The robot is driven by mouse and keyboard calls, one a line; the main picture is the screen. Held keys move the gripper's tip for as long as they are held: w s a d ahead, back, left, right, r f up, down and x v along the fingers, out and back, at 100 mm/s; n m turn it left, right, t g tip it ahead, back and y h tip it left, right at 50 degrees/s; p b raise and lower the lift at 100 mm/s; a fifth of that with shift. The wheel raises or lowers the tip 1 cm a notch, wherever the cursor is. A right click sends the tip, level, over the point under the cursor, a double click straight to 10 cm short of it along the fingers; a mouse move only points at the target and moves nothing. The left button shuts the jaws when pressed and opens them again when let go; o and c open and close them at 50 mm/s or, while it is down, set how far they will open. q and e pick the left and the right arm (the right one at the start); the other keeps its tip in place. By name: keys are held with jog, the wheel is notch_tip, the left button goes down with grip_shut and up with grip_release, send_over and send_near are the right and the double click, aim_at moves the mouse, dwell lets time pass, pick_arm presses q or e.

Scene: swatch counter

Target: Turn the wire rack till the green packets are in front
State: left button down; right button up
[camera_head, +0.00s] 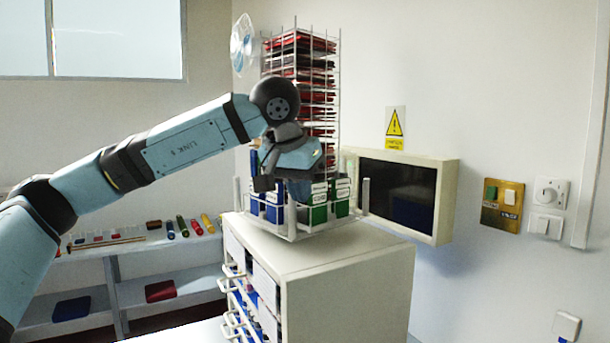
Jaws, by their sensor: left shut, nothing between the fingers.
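The white wire rack (338,100) stands on top of a white drawer cabinet. Its upper tiers hold stacked red and dark packets (300,55). Green packets with white labels (319,212) sit at the bottom, on the front right side. Blue packets (273,210) sit at the bottom left. My left arm reaches across the rack's middle and hides part of it. My left gripper (263,184) is shut and empty, at the rack's left side just above the blue packets. I cannot tell whether it touches the rack. My right gripper is not in view.
The drawer cabinet (345,265) has a bare top at the front right. A dark-fronted wall box (447,200) is close behind the rack on the right. A low shelf (165,250) with several small coloured items stands at the left. A clear fan-like disc (242,45) is behind the rack.

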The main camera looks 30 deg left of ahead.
pick_arm(q)
jog(key=shift+s+a, duration=0.3)
jog(key=shift+a, duration=0.25)
jog(key=shift+s+a, duration=0.25)
jog(key=shift+a, duration=0.25)
jog(key=shift+s+a, duration=0.25)
jog(key=shift+a, duration=0.25)
